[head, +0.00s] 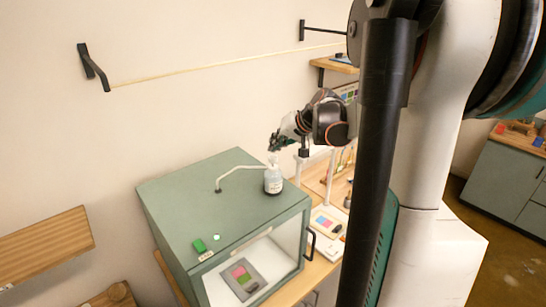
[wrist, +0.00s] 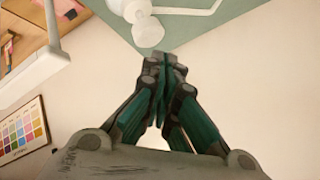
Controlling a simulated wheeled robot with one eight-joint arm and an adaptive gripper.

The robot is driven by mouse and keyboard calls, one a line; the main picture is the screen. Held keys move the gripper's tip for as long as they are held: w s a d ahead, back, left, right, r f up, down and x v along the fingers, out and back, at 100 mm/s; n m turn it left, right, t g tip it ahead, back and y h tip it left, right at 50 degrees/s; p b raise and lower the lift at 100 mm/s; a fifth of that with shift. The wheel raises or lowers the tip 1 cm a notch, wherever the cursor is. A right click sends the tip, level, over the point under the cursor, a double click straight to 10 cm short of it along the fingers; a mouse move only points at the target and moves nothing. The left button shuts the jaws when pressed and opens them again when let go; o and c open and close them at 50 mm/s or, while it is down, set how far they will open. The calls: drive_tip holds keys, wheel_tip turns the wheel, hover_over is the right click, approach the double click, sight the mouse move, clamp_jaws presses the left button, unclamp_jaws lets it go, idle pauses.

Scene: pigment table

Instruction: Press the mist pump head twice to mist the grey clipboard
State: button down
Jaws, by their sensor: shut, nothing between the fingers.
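The mist bottle (head: 273,181) stands upright on top of the green cabinet (head: 180,200). Its white pump head (head: 273,161) also shows at the top of the wrist view (wrist: 148,32), with a white tube running off from the bottle. My gripper (head: 274,148) is shut and empty, just above the pump head in the head view. In the wrist view its closed fingertips (wrist: 168,58) are close to the pump head; I cannot tell whether they touch. The grey clipboard (head: 254,284) with coloured patches lies inside the cabinet, behind its clear front.
A green block (head: 199,246) and a small pale light (head: 217,237) are on the cabinet top. A white stand (head: 331,170) and a colour palette (head: 326,222) are on the wooden bench to the right. A cord crosses the wall above.

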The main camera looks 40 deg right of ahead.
drive_tip(key=shift+f, duration=0.15)
drive_tip(key=shift+f+b, duration=0.25)
drive_tip(key=shift+b, duration=0.2)
drive_tip(key=shift+f+b, duration=0.75)
drive_tip(key=shift+f, duration=0.1)
idle(1.0)
drive_tip(key=shift+r, duration=0.1)
drive_tip(key=shift+r+p, duration=0.8)
drive_tip(key=shift+r, duration=0.4)
drive_tip(key=shift+r+p, duration=1.45)
drive_tip(key=shift+r, duration=1.05)
